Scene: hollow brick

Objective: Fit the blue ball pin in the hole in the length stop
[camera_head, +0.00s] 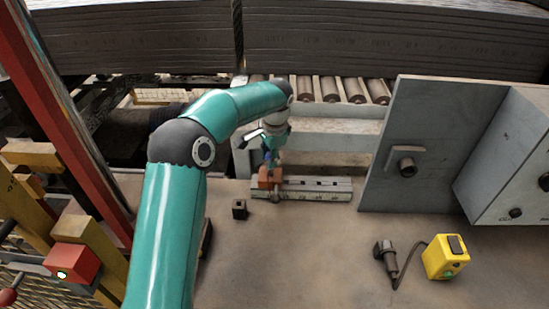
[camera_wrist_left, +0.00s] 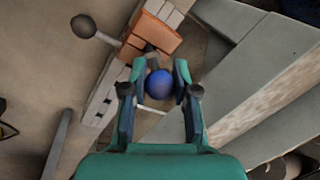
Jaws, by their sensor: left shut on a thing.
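My left gripper (camera_head: 269,157) is low over the orange length stop (camera_head: 270,178), which sits at the left end of a grey slotted rail (camera_head: 318,187). In the left wrist view, the two fingertips (camera_wrist_left: 160,72) are closed on the sides of the blue ball pin (camera_wrist_left: 158,84). Its round blue head faces the camera. A dark piece shows between the ball and the orange stop (camera_wrist_left: 152,33); I cannot tell whether the pin's tip is in the hole, as the hole is hidden. My right gripper is in neither view.
A small dark block (camera_head: 240,209) stands left of the rail. A grey upright plate (camera_head: 425,150) stands to the right. A yellow box (camera_head: 444,257) with a corded handheld tool (camera_head: 386,258) is at the front right. The front middle of the table is clear.

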